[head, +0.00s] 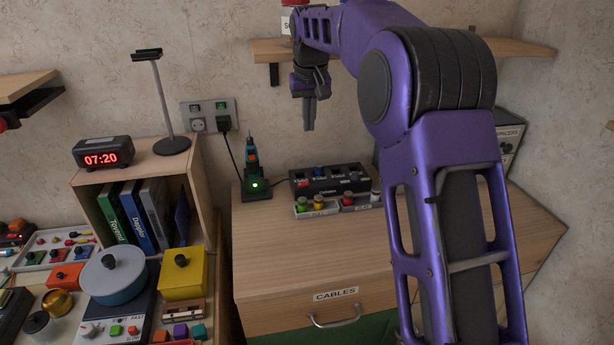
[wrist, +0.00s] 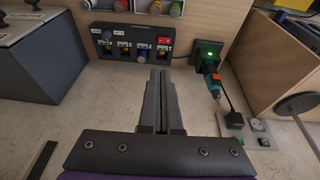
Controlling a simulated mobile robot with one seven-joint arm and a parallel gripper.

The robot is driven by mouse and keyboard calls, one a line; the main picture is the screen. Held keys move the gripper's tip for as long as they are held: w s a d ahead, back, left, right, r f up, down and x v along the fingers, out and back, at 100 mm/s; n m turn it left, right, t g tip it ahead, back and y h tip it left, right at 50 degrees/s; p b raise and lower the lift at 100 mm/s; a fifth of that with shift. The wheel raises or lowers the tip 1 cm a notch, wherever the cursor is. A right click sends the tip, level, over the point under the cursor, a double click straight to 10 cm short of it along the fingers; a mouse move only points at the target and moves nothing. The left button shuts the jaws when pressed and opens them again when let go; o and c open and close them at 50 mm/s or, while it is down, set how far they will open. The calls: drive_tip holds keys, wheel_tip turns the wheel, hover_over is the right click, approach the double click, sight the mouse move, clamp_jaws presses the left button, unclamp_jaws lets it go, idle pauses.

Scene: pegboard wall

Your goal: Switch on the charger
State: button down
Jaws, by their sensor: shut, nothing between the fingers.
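The charger (head: 257,188) is a black dock on the wooden cabinet top with a glowing green light; a teal and black tool (head: 251,152) stands in it. Its cord runs to a black plug in the right socket of the wall plate (head: 210,114). Above that socket is a green-lit switch (head: 221,106); the left switch is dark, its socket empty. In the wrist view the charger (wrist: 207,53) and wall plate (wrist: 246,130) are at right. My gripper (head: 309,128) is shut and empty, pointing down, right of the plate and apart from it; it also shows in the wrist view (wrist: 161,76).
A black box with coloured switches (head: 328,181) and a tray of small knobs stand right of the charger. A wall shelf (head: 268,50) is beside my gripper. A cubby with books, clock (head: 102,152) and black stand (head: 172,146) is at left.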

sight(307, 183)
drive_tip(key=b+x, duration=0.1)
drive_tip(key=x, duration=1.9)
drive_tip(key=shift+b, duration=0.4)
drive_tip(key=shift+d+f, duration=0.2)
drive_tip(key=shift+f, duration=0.1)
drive_tip(key=shift+a, duration=0.15)
drive_tip(key=shift+s+a+r+p, duration=0.2)
drive_tip(key=shift+a+p, duration=0.1)
drive_tip(key=shift+a, duration=0.4)
